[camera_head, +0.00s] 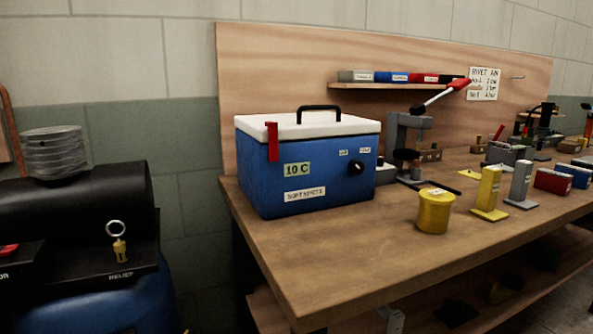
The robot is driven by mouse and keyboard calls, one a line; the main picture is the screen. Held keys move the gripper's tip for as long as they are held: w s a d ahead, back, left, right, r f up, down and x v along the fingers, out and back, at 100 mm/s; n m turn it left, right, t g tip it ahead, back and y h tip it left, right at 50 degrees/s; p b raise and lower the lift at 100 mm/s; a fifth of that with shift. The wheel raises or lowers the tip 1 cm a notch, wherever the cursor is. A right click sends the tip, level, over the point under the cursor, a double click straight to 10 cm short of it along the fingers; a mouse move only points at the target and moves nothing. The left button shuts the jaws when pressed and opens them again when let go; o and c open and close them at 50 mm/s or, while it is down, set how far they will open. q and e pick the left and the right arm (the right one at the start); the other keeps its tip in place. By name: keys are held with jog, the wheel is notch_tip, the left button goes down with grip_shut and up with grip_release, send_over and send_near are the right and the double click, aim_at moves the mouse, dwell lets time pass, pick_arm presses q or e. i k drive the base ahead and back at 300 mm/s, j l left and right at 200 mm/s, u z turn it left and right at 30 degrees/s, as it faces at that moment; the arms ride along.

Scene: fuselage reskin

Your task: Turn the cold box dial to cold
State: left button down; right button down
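The cold box (320,185) is a blue box with a white lid and a black top handle, near the left end of the wooden bench. Its black round dial (356,167) is on the right part of the front face, with two small white labels above it, too small to read. A green display on the front reads 10 C. A red latch (272,141) hangs over the lid's left front edge. The lid looks shut. Neither of my grippers is in view.
The wooden bench (330,262) has clear top in front of the box. A yellow tin (434,211), a yellow block on a stand (488,193) and a grey lever press (408,140) stand to the right. A black and blue compressor (80,215) stands left, across a gap.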

aim_at(355, 166)
jog(key=k+j+z, duration=0.1)
jog(key=z, duration=0.3)
jog(key=k+z, duration=0.15)
jog(key=z, duration=0.2)
jog(key=k+z, duration=0.2)
jog(key=z, duration=0.2)
jog(key=k+z, duration=0.15)
jog(key=z, duration=0.2)
